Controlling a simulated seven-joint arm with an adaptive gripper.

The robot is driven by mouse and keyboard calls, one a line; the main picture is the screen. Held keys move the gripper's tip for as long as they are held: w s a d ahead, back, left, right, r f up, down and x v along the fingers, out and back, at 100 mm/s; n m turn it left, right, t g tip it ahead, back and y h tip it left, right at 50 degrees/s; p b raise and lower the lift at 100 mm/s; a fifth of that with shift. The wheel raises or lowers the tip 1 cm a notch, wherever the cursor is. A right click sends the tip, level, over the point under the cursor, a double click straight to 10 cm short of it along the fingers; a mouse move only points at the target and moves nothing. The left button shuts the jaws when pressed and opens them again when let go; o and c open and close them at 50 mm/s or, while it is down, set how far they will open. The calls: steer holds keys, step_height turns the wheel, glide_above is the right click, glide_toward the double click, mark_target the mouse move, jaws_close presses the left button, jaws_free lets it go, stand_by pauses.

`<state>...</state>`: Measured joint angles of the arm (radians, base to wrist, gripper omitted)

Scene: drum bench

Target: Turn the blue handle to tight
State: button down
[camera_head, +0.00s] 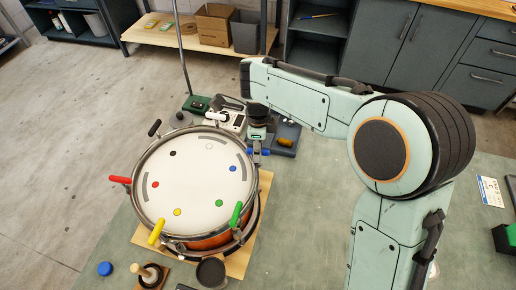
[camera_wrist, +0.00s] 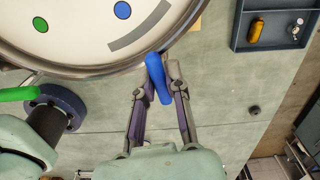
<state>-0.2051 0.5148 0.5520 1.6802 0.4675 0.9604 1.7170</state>
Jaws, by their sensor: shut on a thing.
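The blue handle (camera_wrist: 156,76) stands at the drum's rim in the wrist view, between my gripper's fingers. My gripper (camera_wrist: 158,84) is shut on it, with a finger on each side. In the head view my gripper (camera_head: 257,148) reaches down at the drum's right side, and only small blue bits of the handle (camera_head: 265,152) show around it. The drum (camera_head: 195,190) has a white head with coloured dots; a blue dot (camera_head: 232,169) lies nearest the blue handle. The handle's fixing at the rim is partly hidden.
Other handles ring the drum: green (camera_head: 236,214), yellow (camera_head: 157,231), red (camera_head: 120,180), black (camera_head: 154,127) and white (camera_head: 216,116). A dark tray (camera_head: 291,146) with a yellow item lies behind my gripper. A dark cup (camera_head: 211,272) stands in front.

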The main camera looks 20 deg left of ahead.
steer(key=shift+m, duration=0.5)
steer(key=c, duration=1.1)
jaws_free()
step_height(320, 180, up, 12)
